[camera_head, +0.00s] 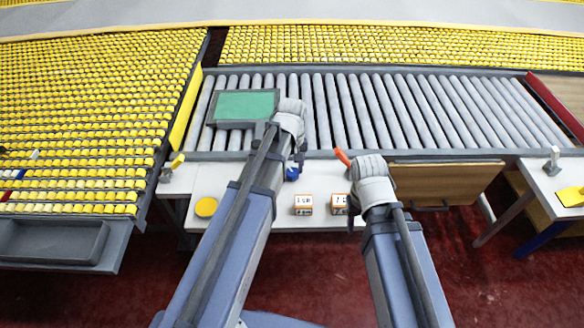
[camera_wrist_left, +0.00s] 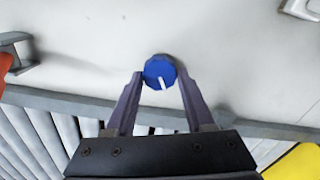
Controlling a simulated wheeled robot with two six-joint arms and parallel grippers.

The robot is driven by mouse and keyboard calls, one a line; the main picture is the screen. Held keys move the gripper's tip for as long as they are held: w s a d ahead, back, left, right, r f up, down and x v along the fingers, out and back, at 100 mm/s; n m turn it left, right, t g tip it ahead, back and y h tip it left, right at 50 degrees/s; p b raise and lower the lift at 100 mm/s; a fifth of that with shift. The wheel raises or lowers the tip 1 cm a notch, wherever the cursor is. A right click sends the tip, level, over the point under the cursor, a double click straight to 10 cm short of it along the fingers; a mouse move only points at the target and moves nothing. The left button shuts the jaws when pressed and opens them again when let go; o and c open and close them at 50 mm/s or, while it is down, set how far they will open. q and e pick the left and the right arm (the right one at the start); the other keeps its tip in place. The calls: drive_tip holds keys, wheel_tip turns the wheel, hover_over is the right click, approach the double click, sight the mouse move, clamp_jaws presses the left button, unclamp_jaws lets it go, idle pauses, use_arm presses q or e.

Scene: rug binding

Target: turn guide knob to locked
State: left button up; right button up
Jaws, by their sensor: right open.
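The guide knob is a round blue knob (camera_wrist_left: 158,70) with a white pointer line, on a pale worktop. In the left wrist view the pointer runs down the picture, tilted slightly right. My left gripper (camera_wrist_left: 160,78) has one finger on each side of the knob, and both fingertips appear to touch it. In the head view the knob (camera_head: 292,174) shows just below my left gripper (camera_head: 299,162). No lock marking is readable. My right gripper (camera_head: 353,202) is open over the worktop beside a small labelled block; its fingers are largely hidden by my wrist.
An orange lever (camera_head: 342,157) stands between my arms. Two labelled blocks (camera_head: 303,204) (camera_head: 338,203) and a yellow disc (camera_head: 206,207) lie on the white worktop (camera_head: 237,180). Behind is a roller conveyor (camera_head: 400,110) with a green-topped panel (camera_head: 245,105). Yellow spool racks (camera_head: 90,100) fill the left.

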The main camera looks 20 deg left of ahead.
sight(292, 171)
use_arm(q)
drive_tip(key=o, duration=0.4)
wheel_tip(292, 171, up, 8)
drive_tip(key=p, duration=0.8)
drive_tip(key=shift+f, duration=0.1)
drive_tip(key=s+d+m, duration=0.3)
drive_tip(key=s, duration=0.2)
drive_tip(key=s+d+m, duration=0.3)
drive_tip(key=s+d, duration=0.1)
drive_tip(key=s+d+m+y, duration=0.1)
drive_tip(key=s+d+m, duration=0.2)
drive_tip(key=s+m, duration=0.1)
drive_tip(key=shift+s+d, duration=0.25)
drive_tip(key=shift+s, duration=0.55)
